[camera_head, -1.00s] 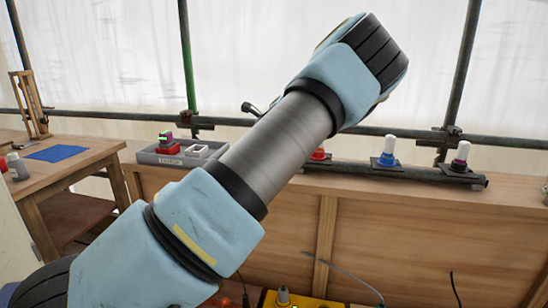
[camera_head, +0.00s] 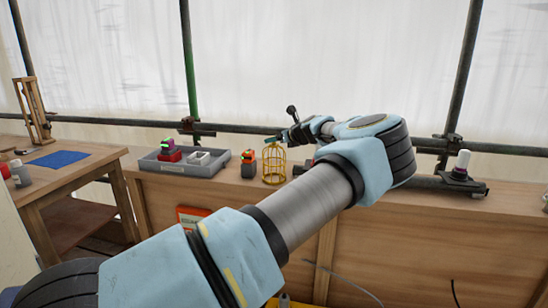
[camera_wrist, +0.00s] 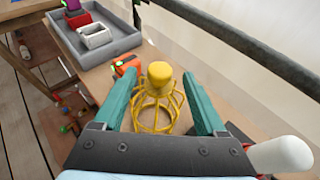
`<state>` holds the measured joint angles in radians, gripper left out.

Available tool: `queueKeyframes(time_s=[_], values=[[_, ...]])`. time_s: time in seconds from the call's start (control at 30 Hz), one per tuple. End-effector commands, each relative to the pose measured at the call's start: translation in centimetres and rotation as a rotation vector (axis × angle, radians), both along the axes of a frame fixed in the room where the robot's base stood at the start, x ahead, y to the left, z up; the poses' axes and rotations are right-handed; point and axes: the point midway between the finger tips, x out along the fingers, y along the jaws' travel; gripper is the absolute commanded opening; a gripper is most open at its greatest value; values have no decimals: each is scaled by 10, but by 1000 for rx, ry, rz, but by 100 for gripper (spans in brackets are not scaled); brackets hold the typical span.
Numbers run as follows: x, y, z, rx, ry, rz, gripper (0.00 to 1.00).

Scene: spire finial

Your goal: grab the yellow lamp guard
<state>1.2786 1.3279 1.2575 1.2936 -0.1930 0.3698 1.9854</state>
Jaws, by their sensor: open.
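The yellow lamp guard (camera_head: 274,165) is a wire cage with a rounded solid top. It stands upright on the wooden ledge in the head view. In the wrist view the lamp guard (camera_wrist: 158,100) lies between the two green fingers of my gripper (camera_wrist: 160,101), with space on both sides. My gripper is open. In the head view my gripper (camera_head: 277,138) shows small and partly hidden, close above the guard's top.
A grey tray (camera_head: 190,166) with a red-based item and a white holder stands left of the guard. An orange and dark object (camera_head: 249,163) sits just beside it. A white-topped fitting (camera_head: 461,163) stands on the dark rail at right. Scaffold tubes run behind the ledge.

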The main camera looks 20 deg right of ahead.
Motion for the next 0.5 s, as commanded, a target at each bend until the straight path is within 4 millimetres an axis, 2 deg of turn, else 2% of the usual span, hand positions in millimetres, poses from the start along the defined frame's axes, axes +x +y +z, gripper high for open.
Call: queueKeyframes(time_s=[0.1, 0.2, 0.47, 0.5], values=[[15, 5, -4, 1, -1, 0, 74], [21, 6, -8, 1, 0, -1, 74], [23, 7, -10, -1, 0, -1, 74], [23, 7, -10, -1, 0, -1, 69]])
